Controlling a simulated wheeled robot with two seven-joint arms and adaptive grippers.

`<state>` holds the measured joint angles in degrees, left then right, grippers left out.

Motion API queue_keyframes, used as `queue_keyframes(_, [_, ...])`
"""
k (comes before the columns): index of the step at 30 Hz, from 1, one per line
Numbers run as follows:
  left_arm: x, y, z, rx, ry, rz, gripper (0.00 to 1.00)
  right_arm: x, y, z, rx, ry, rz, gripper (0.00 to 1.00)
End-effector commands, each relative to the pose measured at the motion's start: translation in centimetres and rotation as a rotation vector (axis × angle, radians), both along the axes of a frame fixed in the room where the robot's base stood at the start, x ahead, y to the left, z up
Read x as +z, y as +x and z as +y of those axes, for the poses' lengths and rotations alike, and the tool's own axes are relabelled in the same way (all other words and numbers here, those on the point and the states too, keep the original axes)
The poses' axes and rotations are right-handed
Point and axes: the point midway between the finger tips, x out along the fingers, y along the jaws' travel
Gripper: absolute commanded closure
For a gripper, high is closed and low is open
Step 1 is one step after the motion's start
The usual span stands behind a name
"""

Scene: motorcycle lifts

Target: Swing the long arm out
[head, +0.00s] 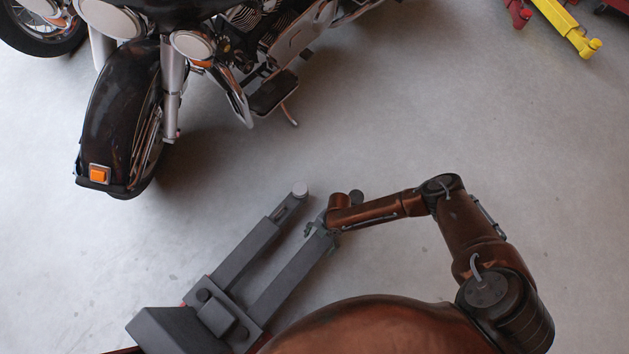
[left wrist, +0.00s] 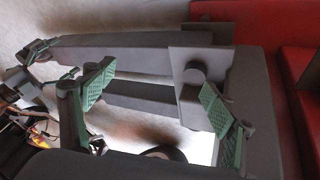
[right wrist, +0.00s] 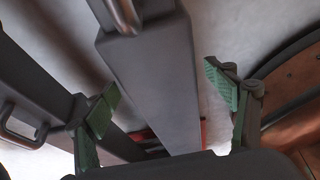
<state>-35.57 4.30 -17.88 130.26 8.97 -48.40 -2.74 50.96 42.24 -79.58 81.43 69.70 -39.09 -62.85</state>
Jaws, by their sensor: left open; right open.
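Two grey lift arms, the left one (head: 250,245) and the right one (head: 290,280), reach up and right from the grey lift base (head: 165,325) in the head view. They lie roughly parallel with a gap between them. I cannot tell which is the long arm. My right gripper (head: 319,231) is at the outer part of the right one. In the right wrist view, its open green-padded fingers (right wrist: 160,85) stand either side of a grey beam (right wrist: 150,80); contact is unclear. My left gripper (left wrist: 155,95) is open above grey lift parts in the left wrist view.
A parked black motorcycle (head: 125,110) stands beyond the lift arms at upper left. A yellow lift arm (head: 565,25) lies at the top right. Bare grey floor is free between the arms and the motorcycle, and to the right. A metal handle (right wrist: 22,125) shows in the right wrist view.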

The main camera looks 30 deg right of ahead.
Motion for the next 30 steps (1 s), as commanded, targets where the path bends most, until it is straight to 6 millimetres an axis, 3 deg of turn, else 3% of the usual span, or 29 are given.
queue_keyframes(1, [-0.9,0.2,-0.3,0.004,-0.008,-0.014,0.22,-1.2,-0.3,0.3,0.000,0.000,0.005,0.22])
queue_keyframes(6, [-1.9,0.7,-0.3,0.012,-0.008,-0.060,0.22,-2.7,-0.5,0.9,0.000,-0.001,0.003,0.22])
queue_keyframes(18, [-2.1,1.0,-0.3,0.016,-0.008,-0.084,0.22,-3.0,-0.4,1.2,-0.001,0.000,-0.001,0.22])
queue_keyframes(30, [-2.1,1.1,-0.3,0.015,-0.009,-0.084,0.22,-3.0,-0.4,1.1,-0.001,0.000,-0.001,0.50])
